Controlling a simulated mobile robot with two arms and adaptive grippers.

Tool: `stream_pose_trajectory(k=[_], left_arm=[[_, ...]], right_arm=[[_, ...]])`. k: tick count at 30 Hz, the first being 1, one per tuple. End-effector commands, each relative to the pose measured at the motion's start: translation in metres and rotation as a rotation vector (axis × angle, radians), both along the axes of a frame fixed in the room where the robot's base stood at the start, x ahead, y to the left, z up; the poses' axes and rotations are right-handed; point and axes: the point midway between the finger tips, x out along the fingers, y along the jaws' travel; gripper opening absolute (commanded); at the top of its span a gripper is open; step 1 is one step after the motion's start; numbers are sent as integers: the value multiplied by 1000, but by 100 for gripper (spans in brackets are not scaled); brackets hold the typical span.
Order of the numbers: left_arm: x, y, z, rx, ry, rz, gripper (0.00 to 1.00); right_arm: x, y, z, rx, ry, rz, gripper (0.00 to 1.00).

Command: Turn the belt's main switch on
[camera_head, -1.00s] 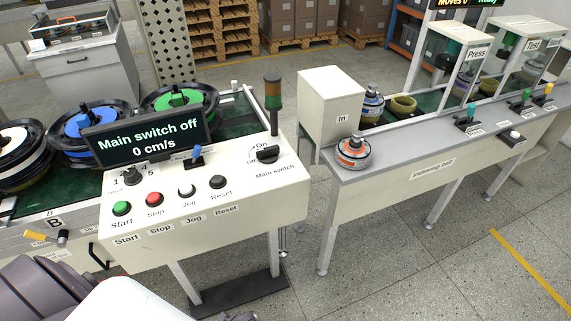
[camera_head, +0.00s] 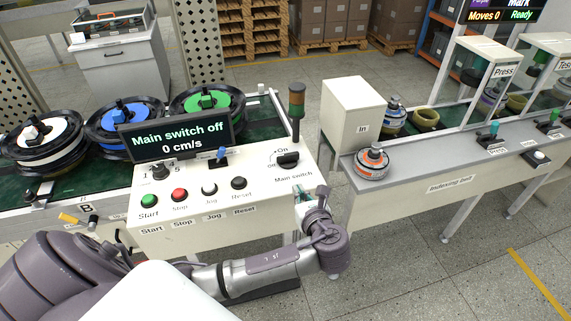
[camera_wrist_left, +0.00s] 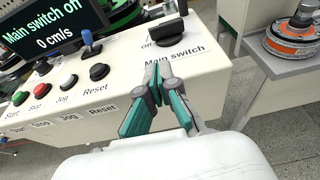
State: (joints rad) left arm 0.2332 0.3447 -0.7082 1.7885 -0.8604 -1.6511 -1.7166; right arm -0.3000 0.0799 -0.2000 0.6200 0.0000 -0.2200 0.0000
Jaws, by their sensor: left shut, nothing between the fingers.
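The main switch (camera_head: 287,159) is a black rotary knob at the right end of the white control panel (camera_head: 262,206). "On" and "Off" labels stand beside it. In the head view the dark display (camera_head: 180,138) reads "Main switch off" and "0 cm/s". The knob also shows in the left wrist view (camera_wrist_left: 168,35), just beyond the fingertips. My left gripper (camera_head: 303,191) is in front of the panel's right end, below the "Main switch" label. Its teal fingers (camera_wrist_left: 157,72) are shut and empty, apart from the knob. My right gripper is not in view.
Start, Stop, Jog and Reset buttons (camera_head: 238,183) line the panel's front, left of the gripper. A blue lever (camera_head: 221,155) and a signal tower (camera_head: 296,103) rise from the panel. The indexing belt bench (camera_head: 440,182) stands to the right, past a gap.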

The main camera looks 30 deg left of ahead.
Motion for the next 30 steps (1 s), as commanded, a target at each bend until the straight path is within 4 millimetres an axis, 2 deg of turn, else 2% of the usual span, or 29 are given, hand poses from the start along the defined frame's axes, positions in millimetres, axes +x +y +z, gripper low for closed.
stream_pose_trajectory(k=[7, 11, 25, 30], left_arm=[[1, 1, -1, -2, 1, 0, 0], [6, 8, -3, 1, 1, 3, 0], [64, 75, -30, 0, 1, 3, 0], [80, 93, -29, -3, 0, 2, 0]], right_arm=[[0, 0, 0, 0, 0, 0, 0], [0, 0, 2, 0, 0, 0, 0], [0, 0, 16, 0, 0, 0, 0], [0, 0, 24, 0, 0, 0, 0]])
